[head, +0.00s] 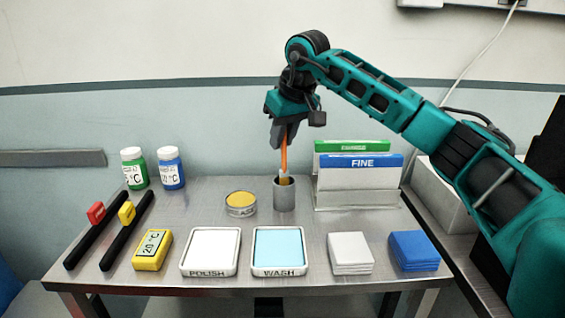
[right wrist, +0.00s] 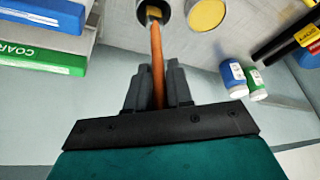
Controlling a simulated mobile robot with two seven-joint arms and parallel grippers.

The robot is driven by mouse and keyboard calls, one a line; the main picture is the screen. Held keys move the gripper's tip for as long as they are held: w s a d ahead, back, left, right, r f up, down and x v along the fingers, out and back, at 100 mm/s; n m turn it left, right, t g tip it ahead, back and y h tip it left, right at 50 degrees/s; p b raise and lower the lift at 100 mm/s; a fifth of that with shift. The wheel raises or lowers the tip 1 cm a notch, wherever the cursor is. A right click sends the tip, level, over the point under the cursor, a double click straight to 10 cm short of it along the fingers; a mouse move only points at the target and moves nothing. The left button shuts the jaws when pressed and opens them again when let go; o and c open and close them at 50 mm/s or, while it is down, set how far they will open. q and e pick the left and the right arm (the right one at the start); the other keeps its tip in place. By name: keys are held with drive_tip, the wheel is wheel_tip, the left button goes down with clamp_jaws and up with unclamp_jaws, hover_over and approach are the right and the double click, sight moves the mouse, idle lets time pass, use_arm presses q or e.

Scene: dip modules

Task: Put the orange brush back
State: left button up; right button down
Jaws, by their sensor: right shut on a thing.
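The orange brush (head: 284,156) is upright in my right gripper (head: 284,136), which is shut on its upper handle. The brush's lower end is at the mouth of a grey cylindrical cup (head: 284,197) on the metal table. In the right wrist view the orange handle (right wrist: 157,65) runs from between the fingers (right wrist: 157,88) toward the cup (right wrist: 146,14). Whether the brush tip touches the cup's bottom is hidden. My left gripper is not in view.
A round tin with yellow content (head: 241,204) stands left of the cup. A rack with a blue FINE box (head: 361,161) and a green box (head: 350,146) stands close on the right. WASH (head: 291,250) and POLISH (head: 210,251) trays lie in front. Bottles (head: 171,168) stand back left.

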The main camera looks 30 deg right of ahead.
sight(282, 168)
wheel_tip(282, 168, down, 2)
drive_tip(key=shift+f, duration=0.1)
wheel_tip(282, 168, down, 3)
drive_tip(key=shift+r, duration=0.1)
drive_tip(key=c, duration=1)
unclamp_jaws()
